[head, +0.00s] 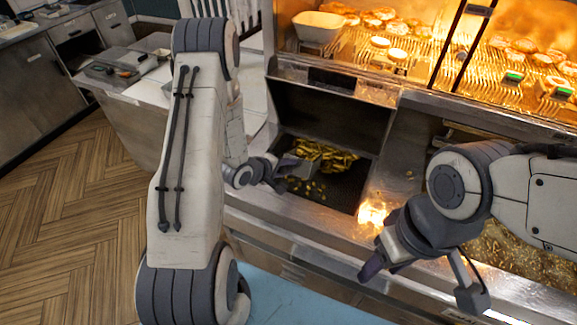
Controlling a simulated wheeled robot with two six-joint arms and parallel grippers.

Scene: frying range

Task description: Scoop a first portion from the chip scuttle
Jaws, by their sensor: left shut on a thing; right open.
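The chip scuttle (338,192) is a dark metal well in the steel counter. A heap of golden chips (325,153) lies toward its back, with a few loose ones nearer the front. My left gripper (279,177) is at the scuttle's left side, shut on a small grey thing that looks like a scoop (297,166), beside the chips. Its shape is too small to make out, and I cannot tell whether it holds chips. My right gripper (420,284) is open and empty over the counter's front edge, right of the scuttle.
A lit, heated display (400,62) with fried food stands behind the scuttle. A white tub (319,27) sits at its upper left. Another bay with pale crumbs (525,260) lies under my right arm. A side counter (120,80) with utensils stands at the left. Wooden floor is clear there.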

